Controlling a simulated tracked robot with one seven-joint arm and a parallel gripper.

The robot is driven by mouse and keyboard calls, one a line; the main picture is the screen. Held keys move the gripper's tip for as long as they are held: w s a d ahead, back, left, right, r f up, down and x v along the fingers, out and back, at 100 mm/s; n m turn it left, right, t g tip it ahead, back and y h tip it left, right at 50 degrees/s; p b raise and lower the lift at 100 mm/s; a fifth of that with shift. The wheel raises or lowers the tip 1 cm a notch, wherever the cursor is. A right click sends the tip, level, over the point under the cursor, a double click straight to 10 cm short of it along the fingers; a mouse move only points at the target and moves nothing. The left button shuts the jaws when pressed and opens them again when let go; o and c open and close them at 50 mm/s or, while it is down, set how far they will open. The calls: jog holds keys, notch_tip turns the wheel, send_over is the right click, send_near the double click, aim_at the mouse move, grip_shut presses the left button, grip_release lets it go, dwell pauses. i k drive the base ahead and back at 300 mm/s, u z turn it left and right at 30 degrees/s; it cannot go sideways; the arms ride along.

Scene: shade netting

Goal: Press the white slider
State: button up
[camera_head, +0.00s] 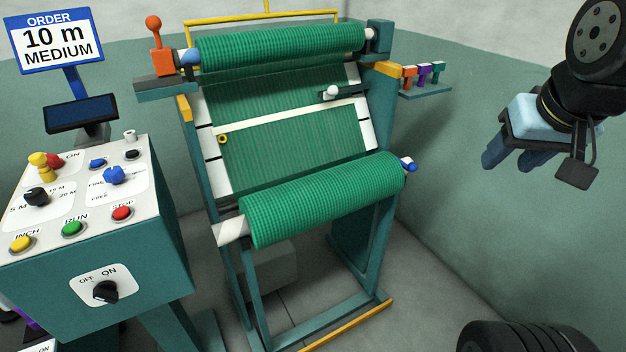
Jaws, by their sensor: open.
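A small white knob (332,91) sits on a dark slide bar (343,92) at the upper right of the netting frame, near the pale cross strip. It looks like the white slider. Another small white knob (130,135) stands at the back edge of the control panel (160,190); I cannot tell whether it slides. My gripper (510,158) is at the right of the view, open and empty, with blue fingers pointing down. It is well to the right of the netting frame and touches nothing.
Green netting rolls (285,48) and (325,198) lie across the frame. An orange lever (154,35) stands at upper left. A small shelf with coloured clips (425,78) juts out at right. An order sign (56,40) reads 10 m medium. Open room lies between frame and gripper.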

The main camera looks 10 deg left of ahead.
aim_at(331, 91)
jog(key=z, duration=0.05)
jog(key=k, duration=0.65)
jog(key=u, duration=0.45)
jog(key=i, duration=1.25)
jog(key=u, duration=0.2)
